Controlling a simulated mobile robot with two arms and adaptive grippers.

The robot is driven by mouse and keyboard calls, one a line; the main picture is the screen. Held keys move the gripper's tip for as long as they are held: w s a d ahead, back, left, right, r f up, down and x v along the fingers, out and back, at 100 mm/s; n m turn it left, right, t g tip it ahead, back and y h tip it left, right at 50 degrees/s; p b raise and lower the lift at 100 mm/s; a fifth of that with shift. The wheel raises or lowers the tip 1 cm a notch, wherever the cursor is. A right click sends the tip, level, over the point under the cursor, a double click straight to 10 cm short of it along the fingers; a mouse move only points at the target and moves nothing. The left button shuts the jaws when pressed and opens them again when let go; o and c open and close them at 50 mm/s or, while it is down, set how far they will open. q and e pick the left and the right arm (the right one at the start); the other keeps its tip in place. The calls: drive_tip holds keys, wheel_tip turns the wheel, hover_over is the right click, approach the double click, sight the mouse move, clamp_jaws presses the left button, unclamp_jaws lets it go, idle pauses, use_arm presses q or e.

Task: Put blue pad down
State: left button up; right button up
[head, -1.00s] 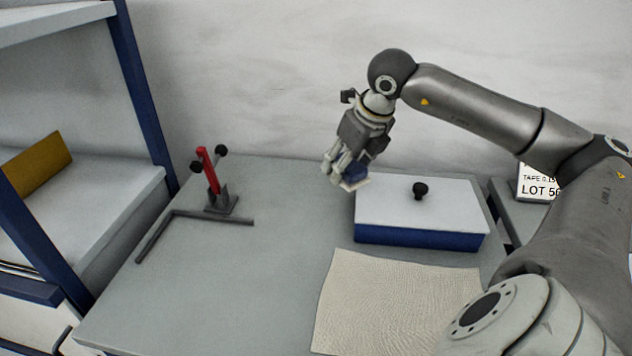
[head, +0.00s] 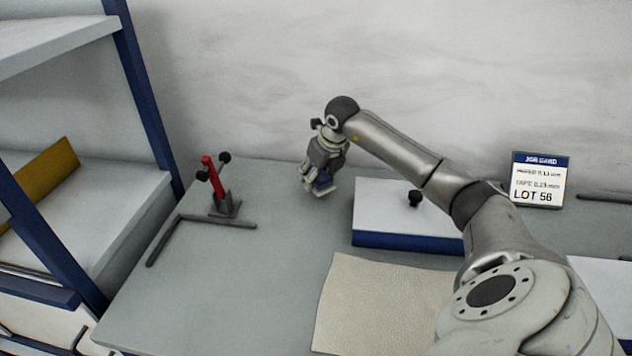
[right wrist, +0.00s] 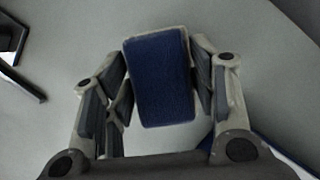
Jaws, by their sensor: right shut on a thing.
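The blue pad (right wrist: 160,78) is a small blue block with a pale edge, held between the fingers of my right gripper (right wrist: 160,85) in the right wrist view. In the head view my right gripper (head: 320,187) is shut on the pad (head: 323,182), left of the white-topped blue box. The pad's pale underside is near the grey table (head: 205,290); I cannot tell whether it touches. My left gripper is not in view.
The white-topped blue box (head: 385,212) with a black knob (head: 414,198) stands right of the gripper. A red-handled clamp (head: 212,180) and a dark L-shaped bar (head: 200,220) are to the left. A cream sheet (head: 375,300) lies in front. A lot sign (head: 539,180) stands at the back right.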

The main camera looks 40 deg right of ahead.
sight(316, 185)
drive_tip(key=shift+w+f, duration=0.3)
drive_tip(key=shift+f, duration=0.1)
wheel_tip(316, 185, down, 2)
drive_tip(key=shift+f+p, duration=0.2)
drive_tip(key=shift+p, duration=0.45)
drive_tip(key=shift+f, duration=0.3)
drive_tip(key=o, duration=1)
drive_tip(key=shift+f, duration=0.1)
drive_tip(key=shift+c, duration=0.2)
